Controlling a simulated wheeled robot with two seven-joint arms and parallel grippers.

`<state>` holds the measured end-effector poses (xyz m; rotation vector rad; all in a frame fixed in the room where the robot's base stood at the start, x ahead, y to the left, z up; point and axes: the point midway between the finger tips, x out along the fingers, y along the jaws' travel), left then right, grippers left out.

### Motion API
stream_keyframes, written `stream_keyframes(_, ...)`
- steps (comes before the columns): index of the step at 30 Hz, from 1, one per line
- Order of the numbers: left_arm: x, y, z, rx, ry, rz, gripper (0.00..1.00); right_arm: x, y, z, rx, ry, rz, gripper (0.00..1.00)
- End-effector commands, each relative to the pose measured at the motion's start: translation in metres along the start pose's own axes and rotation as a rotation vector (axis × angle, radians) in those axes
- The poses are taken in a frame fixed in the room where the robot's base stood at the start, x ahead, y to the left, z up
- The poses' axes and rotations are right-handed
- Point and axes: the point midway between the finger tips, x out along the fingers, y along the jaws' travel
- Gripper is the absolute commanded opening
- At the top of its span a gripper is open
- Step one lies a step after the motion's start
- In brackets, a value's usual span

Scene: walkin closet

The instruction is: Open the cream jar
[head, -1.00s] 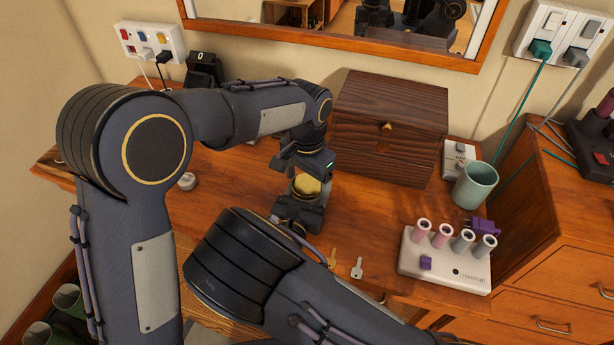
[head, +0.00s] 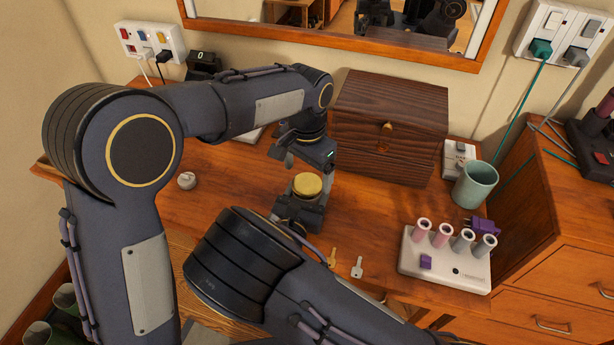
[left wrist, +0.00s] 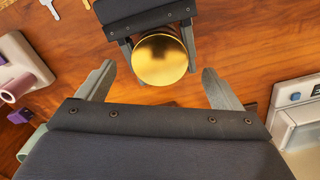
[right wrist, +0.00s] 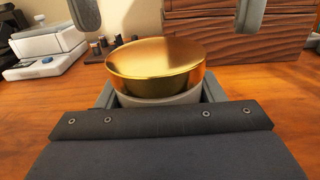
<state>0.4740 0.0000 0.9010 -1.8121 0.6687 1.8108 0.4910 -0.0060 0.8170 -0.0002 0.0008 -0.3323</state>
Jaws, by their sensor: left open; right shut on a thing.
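The cream jar stands upright with its gold lid (head: 307,185) on. The lid also shows in the left wrist view (left wrist: 160,59) and the right wrist view (right wrist: 155,65), with the pale jar body (right wrist: 160,98) below it. My right gripper (head: 300,205) is shut on the jar body, below the lid. My left gripper (head: 300,158) is open and empty, above and behind the jar; its fingers (left wrist: 155,85) are apart and do not touch the lid. The lid sits on the jar, and I cannot tell if it is loosened.
A dark wooden box (head: 388,125) stands behind the jar. Two keys (head: 357,267) lie in front. A white holder with several tubes (head: 445,262) and a green cup (head: 475,186) stand on the right. A small round white item (head: 187,181) lies to the left on open desk.

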Motion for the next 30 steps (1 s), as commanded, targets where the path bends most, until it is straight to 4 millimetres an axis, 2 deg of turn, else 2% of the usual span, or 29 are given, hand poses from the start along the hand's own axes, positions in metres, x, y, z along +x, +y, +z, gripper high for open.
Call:
stream_keyframes(4,-0.015,0.000,0.000,0.000,0.002,0.000,0.87,0.000,0.000,0.001,0.000,-0.002,0.000,0.00)
stream_keyframes(12,-0.018,0.000,0.000,0.000,-0.001,0.000,0.87,0.000,0.000,0.001,0.000,-0.002,0.000,0.00)
stream_keyframes(13,-0.018,0.000,0.000,0.000,-0.001,0.000,0.87,0.000,0.000,0.001,0.000,-0.002,0.000,0.66)
stream_keyframes(18,-0.018,0.000,0.000,0.000,-0.001,0.000,0.87,0.000,0.000,0.001,0.000,-0.001,0.000,0.87)
stream_keyframes(26,-0.018,0.000,0.000,0.000,-0.001,0.000,0.87,-0.001,0.000,0.000,0.000,0.000,0.000,0.87)
stream_keyframes(30,-0.016,0.000,0.000,0.000,-0.001,0.000,0.87,-0.012,0.001,0.000,0.001,-0.001,0.002,0.87)
